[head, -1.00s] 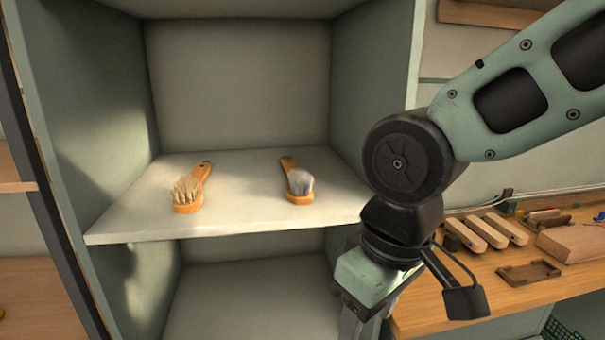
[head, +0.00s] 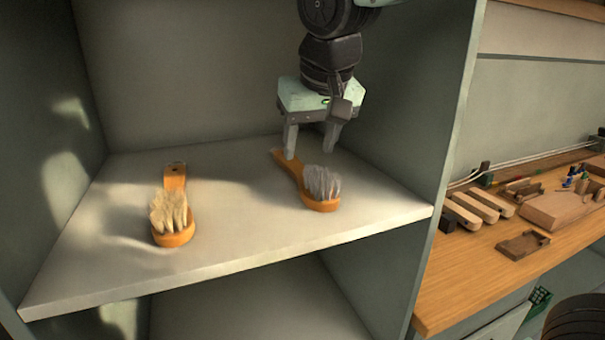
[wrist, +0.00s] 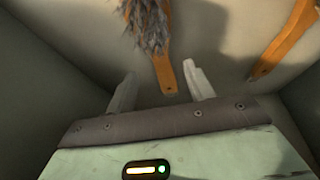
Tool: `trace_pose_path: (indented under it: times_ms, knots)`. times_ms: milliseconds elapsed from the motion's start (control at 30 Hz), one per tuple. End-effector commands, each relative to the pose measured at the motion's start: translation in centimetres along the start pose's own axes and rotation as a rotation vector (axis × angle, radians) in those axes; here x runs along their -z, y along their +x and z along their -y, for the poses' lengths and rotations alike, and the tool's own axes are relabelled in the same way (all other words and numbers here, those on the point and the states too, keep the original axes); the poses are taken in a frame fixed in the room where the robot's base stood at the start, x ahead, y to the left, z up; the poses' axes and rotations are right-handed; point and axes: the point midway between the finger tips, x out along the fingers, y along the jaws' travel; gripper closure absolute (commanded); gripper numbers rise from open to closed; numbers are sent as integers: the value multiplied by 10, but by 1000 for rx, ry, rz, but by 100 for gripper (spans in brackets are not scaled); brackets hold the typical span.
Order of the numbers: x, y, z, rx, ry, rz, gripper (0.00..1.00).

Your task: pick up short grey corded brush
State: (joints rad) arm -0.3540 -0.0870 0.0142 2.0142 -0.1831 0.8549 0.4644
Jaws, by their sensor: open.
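The grey-bristled brush (head: 321,186) lies bristles up on the shelf, its orange wooden handle pointing back and left. It also shows at the top of the wrist view (wrist: 150,36). I cannot make out a cord on it. My gripper (head: 309,152) is open and points down over the shelf, close to the handle. In the wrist view the handle's end shows between the two fingers of my gripper (wrist: 159,70). Whether the fingers are level with the handle is hard to tell.
A second brush (head: 172,212) with pale tan bristles lies to the left on the same shelf (head: 110,262). The cabinet's side and back walls close in the shelf. A wooden workbench (head: 470,275) with wooden blocks stands to the right, outside the cabinet.

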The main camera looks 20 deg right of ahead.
Motion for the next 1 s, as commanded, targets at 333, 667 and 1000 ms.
trace_pose_path:
  times_ms: [333, 667, 1000]
  knots:
    - [1, 34, -1, -1, -1, 5, 47]
    - [1, 60, -1, 1, 0, 0, 47]
    - [1, 60, -1, 1, -1, 0, 96]
